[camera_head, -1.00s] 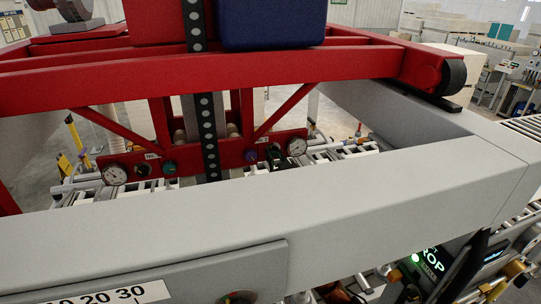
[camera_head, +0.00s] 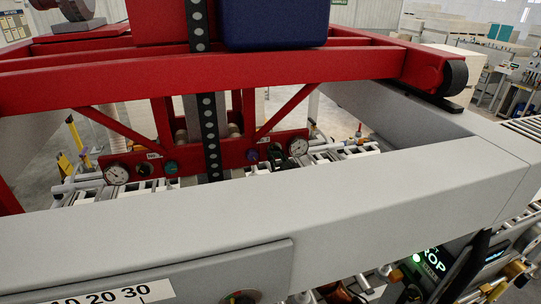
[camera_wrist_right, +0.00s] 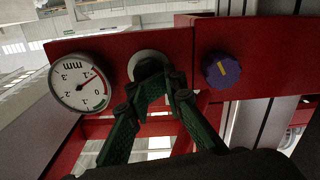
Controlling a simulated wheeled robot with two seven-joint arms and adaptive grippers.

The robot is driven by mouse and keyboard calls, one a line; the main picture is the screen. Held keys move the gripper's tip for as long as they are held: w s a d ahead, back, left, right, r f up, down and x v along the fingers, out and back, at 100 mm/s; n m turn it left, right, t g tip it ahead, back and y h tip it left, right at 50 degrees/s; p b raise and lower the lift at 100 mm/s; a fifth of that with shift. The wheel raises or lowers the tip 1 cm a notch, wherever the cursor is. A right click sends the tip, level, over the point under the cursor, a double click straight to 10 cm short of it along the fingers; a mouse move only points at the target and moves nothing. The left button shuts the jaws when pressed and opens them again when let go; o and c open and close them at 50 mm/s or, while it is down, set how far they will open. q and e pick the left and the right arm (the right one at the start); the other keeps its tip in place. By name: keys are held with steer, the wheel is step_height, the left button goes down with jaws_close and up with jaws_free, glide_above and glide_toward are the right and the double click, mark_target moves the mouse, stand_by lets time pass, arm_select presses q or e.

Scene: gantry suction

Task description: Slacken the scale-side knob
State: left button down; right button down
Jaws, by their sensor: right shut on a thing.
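A red panel (camera_head: 203,157) hangs under the red gantry frame beyond the pale beam. On its right end are a round white gauge (camera_head: 298,146), a dark knob and a purple knob (camera_head: 252,155). The fingers hide part of the dark knob. I cannot tell from its looks whether it is the scale-side knob. My left gripper is not in view.
The thick pale beam (camera_head: 270,205) crosses in front of the panel. A 10-20-30 scale plate (camera_head: 115,295) is at lower left. Another gauge (camera_head: 117,175), a black knob (camera_head: 145,170) and a green knob (camera_head: 170,167) are on the panel's left end. A lit display (camera_head: 432,255) is at lower right.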

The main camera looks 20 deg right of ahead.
steer(key=shift+d+f, duration=0.2)
steer(key=shift+d, duration=0.5)
steer(key=c, duration=2.3)
jaws_free()
steer(key=shift+d, duration=0.1)
steer(key=o, duration=0.5)
steer(key=shift+d, duration=0.4)
steer(key=shift+o, duration=0.2)
steer(key=shift+a, duration=0.45)
steer(key=shift+s, duration=0.1)
steer(key=s, duration=1.1)
steer(key=shift+s+d, duration=0.2)
steer(key=shift+s, duration=0.15)
